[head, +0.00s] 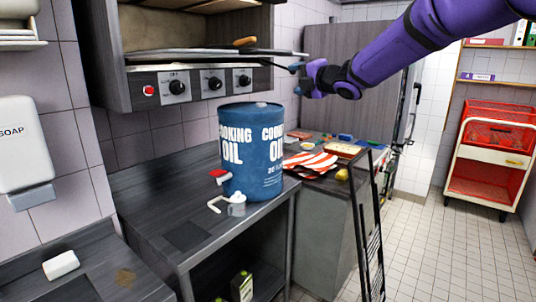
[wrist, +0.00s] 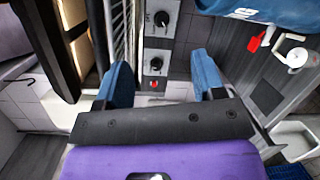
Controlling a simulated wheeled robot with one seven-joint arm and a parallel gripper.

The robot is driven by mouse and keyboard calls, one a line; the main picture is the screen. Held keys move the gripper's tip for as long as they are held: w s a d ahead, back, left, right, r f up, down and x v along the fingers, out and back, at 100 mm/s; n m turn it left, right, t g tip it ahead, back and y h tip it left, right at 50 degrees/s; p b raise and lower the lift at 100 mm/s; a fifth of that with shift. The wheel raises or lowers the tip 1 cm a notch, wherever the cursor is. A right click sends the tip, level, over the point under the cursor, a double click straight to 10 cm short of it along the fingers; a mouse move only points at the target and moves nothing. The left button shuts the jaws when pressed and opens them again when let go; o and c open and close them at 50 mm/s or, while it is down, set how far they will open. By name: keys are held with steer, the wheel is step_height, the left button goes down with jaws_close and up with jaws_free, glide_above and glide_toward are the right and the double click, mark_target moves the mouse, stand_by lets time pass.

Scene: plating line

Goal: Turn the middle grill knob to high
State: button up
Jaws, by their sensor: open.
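The grill's control panel shows three black knobs in the head view. The middle grill knob (head: 215,83) sits between the left knob (head: 177,87) and the right knob (head: 245,79). Its pointer setting is too small to read. In the wrist view the middle knob (wrist: 162,18) is near the top edge, with the left knob (wrist: 155,64) below it, between my fingers in the picture. My gripper (head: 296,79) is open and empty, to the right of the panel and apart from the knobs. Its blue fingers (wrist: 162,68) also show in the wrist view.
A red button (head: 149,90) is left of the knobs. A blue cooking oil drum (head: 252,160) stands on the counter below the panel. The grill rack (head: 200,57) juts out above the knobs. A black ladder-like rack (head: 370,230) leans at the counter's right.

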steer(key=s+d+m+h, duration=1)
steer(key=s+d+m, duration=0.75)
steer(key=s, duration=0.25)
steer(key=s+d+f+m+g, duration=0.1)
steer(key=s+f+m+g, duration=0.2)
steer(key=s, duration=0.6)
steer(key=s+d+f+m+g, duration=0.1)
steer(key=s+f+m, duration=0.3)
steer(key=s, duration=0.6)
steer(key=s+d+f+m+g, duration=0.2)
steer(key=s+f+m+g, duration=0.2)
steer(key=s, duration=0.6)
step_height(320, 180, down, 2)
steer(key=shift+f+m+g+h, duration=0.1)
steer(key=shift+m+g+h, duration=0.2)
steer(key=shift+m+h, duration=0.1)
